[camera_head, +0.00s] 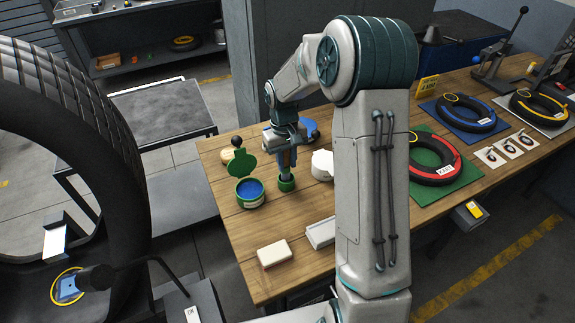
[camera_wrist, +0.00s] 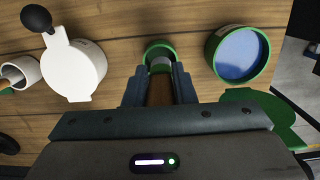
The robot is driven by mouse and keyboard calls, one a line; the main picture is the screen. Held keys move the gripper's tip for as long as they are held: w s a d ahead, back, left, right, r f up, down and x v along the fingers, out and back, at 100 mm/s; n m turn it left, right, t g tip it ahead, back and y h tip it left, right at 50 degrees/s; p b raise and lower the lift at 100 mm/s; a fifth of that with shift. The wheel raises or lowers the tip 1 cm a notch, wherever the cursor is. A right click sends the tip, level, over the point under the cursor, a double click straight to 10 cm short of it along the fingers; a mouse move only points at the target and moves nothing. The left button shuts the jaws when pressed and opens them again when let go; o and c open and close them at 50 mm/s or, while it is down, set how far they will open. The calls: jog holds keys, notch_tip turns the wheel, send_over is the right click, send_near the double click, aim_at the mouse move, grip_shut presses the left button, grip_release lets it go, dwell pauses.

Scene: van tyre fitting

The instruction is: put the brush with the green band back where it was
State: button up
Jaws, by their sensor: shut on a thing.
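My gripper (camera_head: 287,157) points down over the wooden table, shut on a brush. The brush's brown wooden handle (camera_wrist: 159,91) shows between the fingers in the wrist view. A small green holder (camera_head: 286,185) stands on the table directly below the fingers; its green rim also shows in the wrist view (camera_wrist: 157,43). The brush's lower end lines up with this holder and seems to be at or inside it. I cannot tell how deep it sits.
A green tin of blue paste (camera_head: 249,191), its green lid open, stands just left of the holder. A white lidded pot (camera_head: 322,165) stands to the right. A white cup (camera_wrist: 19,73) is beyond it. Small boxes (camera_head: 274,253) lie in front. Tyres on mats (camera_head: 434,159) are at right.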

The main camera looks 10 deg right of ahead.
aim_at(287, 167)
jog(key=shift+f, duration=1.35)
jog(key=shift+f, duration=0.25)
jog(key=o, duration=1)
jog(key=shift+r, duration=0.1)
jog(key=shift+r, duration=0.1)
